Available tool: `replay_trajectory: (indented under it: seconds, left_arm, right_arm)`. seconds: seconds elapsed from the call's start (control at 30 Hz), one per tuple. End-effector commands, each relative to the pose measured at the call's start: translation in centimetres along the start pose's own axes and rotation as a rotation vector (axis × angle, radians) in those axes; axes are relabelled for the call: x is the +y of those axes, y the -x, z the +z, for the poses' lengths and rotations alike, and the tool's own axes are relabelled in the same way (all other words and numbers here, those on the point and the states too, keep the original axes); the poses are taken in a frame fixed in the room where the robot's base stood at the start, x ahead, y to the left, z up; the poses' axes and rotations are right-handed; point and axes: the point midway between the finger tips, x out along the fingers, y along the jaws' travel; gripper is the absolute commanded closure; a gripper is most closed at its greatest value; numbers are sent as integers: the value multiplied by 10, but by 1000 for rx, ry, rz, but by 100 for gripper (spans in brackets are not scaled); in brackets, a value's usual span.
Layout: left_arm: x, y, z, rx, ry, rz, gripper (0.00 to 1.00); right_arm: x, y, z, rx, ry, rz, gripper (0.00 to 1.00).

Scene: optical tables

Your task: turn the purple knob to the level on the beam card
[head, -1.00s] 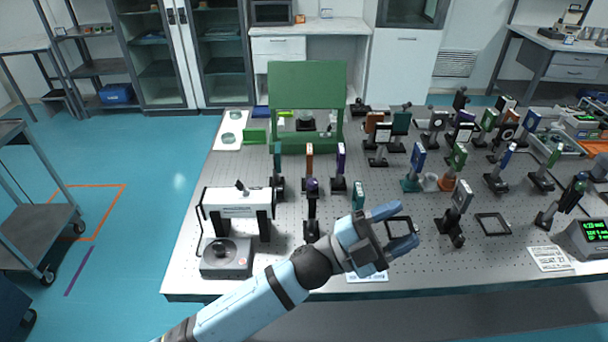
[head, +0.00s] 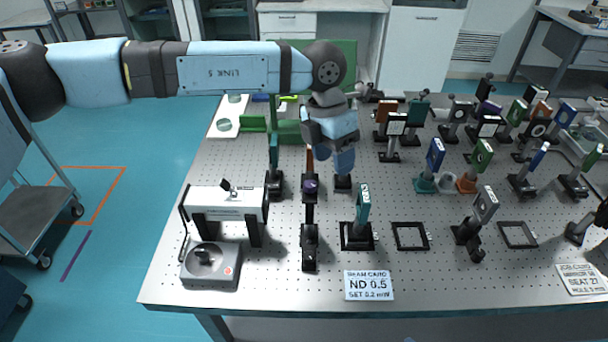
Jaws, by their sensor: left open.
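The beam card (head: 369,285) lies flat at the table's front edge and reads "ND 0.5, SET 0.2 mW". A small purple knob-like part (head: 311,186) sits on a black post mount, left of the card and farther back. My left gripper (head: 335,162) comes in from the upper left. It points down, open, over the row of upright plates behind that purple part. My right gripper is not in view.
A teal plate (head: 363,210) stands upright in a black base behind the card. An empty black frame (head: 411,236) is to its right. A white instrument (head: 226,203) and a grey control box (head: 211,265) stand at left. Several mounted optics crowd the right back.

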Motion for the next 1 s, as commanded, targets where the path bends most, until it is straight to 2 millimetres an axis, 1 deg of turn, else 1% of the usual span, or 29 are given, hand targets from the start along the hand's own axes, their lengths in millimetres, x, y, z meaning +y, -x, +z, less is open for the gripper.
replay_trajectory:
  seconds: [0.03,0.1,0.23,0.33,0.47,0.8,0.9,1.0]
  left_arm:
    - [16,11,-2,14,9,73,44]
    - [30,22,-4,33,21,144,44]
    - [43,32,-8,50,33,206,44]
    - [46,26,-8,53,35,212,44]
    - [49,7,-9,54,34,207,44]
    - [63,-63,-13,52,35,205,44]
    - [66,-79,-14,52,33,207,44]
    - [69,-90,-14,51,34,206,44]
  right_arm:
    - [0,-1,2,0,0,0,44]
    - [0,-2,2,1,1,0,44]
    - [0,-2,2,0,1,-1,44]
    - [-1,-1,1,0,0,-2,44]
    - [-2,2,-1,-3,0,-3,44]
    - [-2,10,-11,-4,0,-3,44]
    - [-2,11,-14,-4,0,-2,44]
    - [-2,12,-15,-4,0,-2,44]
